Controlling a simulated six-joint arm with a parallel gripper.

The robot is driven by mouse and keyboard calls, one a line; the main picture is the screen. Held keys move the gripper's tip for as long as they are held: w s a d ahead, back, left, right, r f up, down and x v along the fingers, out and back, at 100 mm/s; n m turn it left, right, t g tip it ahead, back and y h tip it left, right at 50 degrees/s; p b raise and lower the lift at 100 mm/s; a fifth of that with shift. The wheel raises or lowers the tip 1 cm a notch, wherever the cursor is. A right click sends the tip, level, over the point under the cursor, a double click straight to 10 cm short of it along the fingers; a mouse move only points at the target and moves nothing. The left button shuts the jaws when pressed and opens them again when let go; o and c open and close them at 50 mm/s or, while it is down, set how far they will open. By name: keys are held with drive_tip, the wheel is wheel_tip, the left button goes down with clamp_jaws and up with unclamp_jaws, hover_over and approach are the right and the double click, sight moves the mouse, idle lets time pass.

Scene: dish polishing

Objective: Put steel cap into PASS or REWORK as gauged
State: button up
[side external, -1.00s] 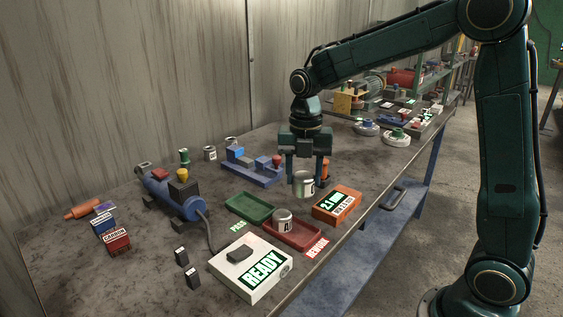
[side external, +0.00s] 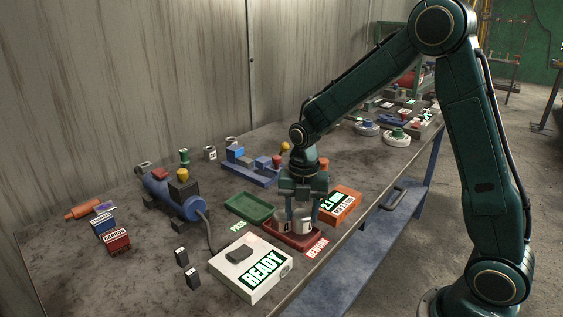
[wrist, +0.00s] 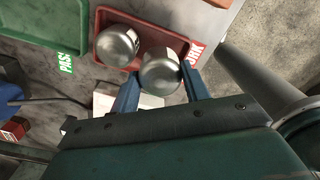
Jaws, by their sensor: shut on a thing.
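My gripper (side external: 302,221) is low over the red REWORK tray (side external: 316,249). It is shut on a steel cap (side external: 303,226), a short grey cylinder, seen between the two blue fingers in the wrist view (wrist: 161,72). I cannot tell whether this cap touches the tray floor. A second steel cap (wrist: 115,46) sits in the red tray, just left of the held one in the wrist view. The green PASS tray (side external: 249,207) is empty. The orange gauge (side external: 340,205) right of my gripper shows green digits that look like 2.1.
A white box marked READY (side external: 251,270) stands in front of the trays. A blue polishing motor (side external: 178,195) with a cable is to the left. A blue fixture (side external: 250,170) and grey caps stand behind. The table edge runs close on the right of the red tray.

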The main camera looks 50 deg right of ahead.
sight(302, 212)
drive_tip(key=shift+f, duration=1.5)
drive_tip(key=o, duration=0.9)
drive_tip(key=shift+f, duration=0.15)
wheel_tip(302, 212, up, 12)
drive_tip(key=shift+f, duration=0.1)
drive_tip(key=shift+r, duration=0.3)
